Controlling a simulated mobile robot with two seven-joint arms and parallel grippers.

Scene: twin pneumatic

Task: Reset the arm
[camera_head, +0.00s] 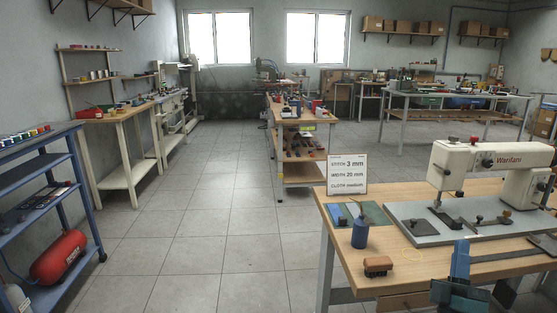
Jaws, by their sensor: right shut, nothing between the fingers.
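My right gripper (461,246) shows low at the right, in front of the bench with the sewing machine. Its blue fingers are together and point away from me over the bench's front edge. Nothing shows between them. Its dark, wide body is below, near the bottom of the picture. The rest of that arm is largely cut off by the frame. My left gripper and left arm are not in view.
A blue shelf rack (40,153) with a red tank (58,257) stands left. The tiled floor (215,230) between is clear.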

